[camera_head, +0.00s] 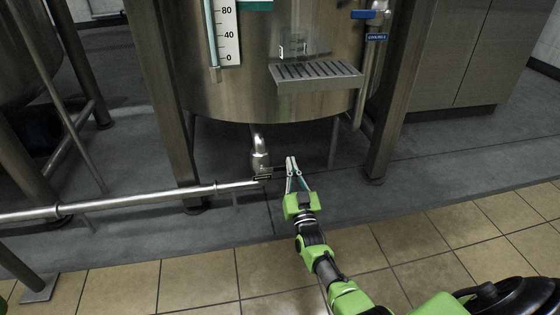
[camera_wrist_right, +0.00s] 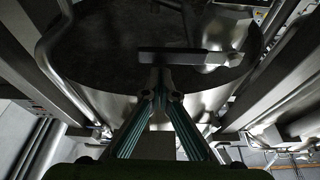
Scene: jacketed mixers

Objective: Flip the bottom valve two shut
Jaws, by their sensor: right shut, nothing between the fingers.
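The bottom valve (camera_head: 262,173) sits under the steel vessel, where the outlet elbow (camera_head: 259,148) meets the horizontal pipe (camera_head: 130,201). A small dark label or tag shows on it. My right gripper (camera_head: 291,160) is shut and empty, just to the right of the valve. In the right wrist view a dark flat bar, which looks like the valve handle (camera_wrist_right: 188,57), lies across the view just beyond the shut fingertips (camera_wrist_right: 162,76). I cannot tell whether they touch it. The valve body is partly hidden in shadow. My left gripper is not in view.
The vessel (camera_head: 245,98) stands on steel legs, one at the left (camera_head: 168,100) and one at the right (camera_head: 399,90). Grey floor around the valve is mostly clear.

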